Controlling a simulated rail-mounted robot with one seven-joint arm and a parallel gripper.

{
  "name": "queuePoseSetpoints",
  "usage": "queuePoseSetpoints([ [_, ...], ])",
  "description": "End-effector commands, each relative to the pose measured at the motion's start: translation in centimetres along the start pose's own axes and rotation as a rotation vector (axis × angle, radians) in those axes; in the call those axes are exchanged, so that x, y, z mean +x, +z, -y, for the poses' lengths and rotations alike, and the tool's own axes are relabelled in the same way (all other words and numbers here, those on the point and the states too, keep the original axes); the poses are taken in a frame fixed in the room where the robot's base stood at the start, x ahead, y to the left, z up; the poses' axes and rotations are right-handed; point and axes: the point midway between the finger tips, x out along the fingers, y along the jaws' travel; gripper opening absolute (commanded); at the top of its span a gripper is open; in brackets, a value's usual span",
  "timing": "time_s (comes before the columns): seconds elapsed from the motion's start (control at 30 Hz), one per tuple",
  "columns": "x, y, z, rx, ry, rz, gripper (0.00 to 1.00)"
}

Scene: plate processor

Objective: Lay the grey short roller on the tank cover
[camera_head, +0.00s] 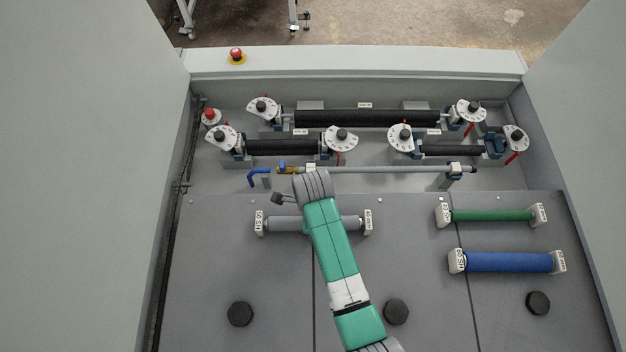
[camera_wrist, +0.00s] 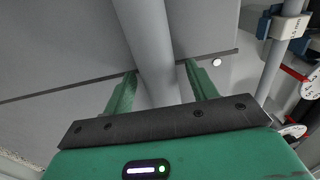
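The grey short roller (camera_head: 288,224) lies level across a pair of white end blocks on the grey tank cover (camera_head: 210,285), left of centre in the head view. My arm crosses in front of its middle. In the wrist view the roller (camera_wrist: 148,40) runs from the top edge down between the two green fingers of my gripper (camera_wrist: 160,78). The fingers look open, one on each side of the roller, with a narrow gap visible at the right finger. The near part of the roller is hidden by the gripper body. My gripper's fingers are hidden in the head view.
A green roller (camera_head: 490,215) and a blue roller (camera_head: 508,262) rest on blocks at right. Behind are a grey bar (camera_head: 390,169) with a blue handle, and black rollers (camera_head: 366,117) with white dials. Round black knobs (camera_head: 240,314) stand on the front cover.

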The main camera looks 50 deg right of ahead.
Motion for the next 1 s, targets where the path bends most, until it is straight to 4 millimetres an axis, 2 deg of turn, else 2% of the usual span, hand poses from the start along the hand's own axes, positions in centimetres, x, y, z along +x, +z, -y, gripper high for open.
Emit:
queuePoseSetpoints([
  [0.23,-0.1,0.0,0.0,0.000,0.000,0.000,0.57],
  [0.33,-1.0,0.0,0.0,0.000,-0.001,0.000,0.57],
  [0.7,-9.8,0.0,0.1,0.000,-0.003,0.001,0.57],
  [0.83,-11.6,0.1,0.1,-0.001,-0.001,0.001,0.57],
  [1.0,-12.3,0.0,0.0,-0.001,0.001,0.000,0.57],
])
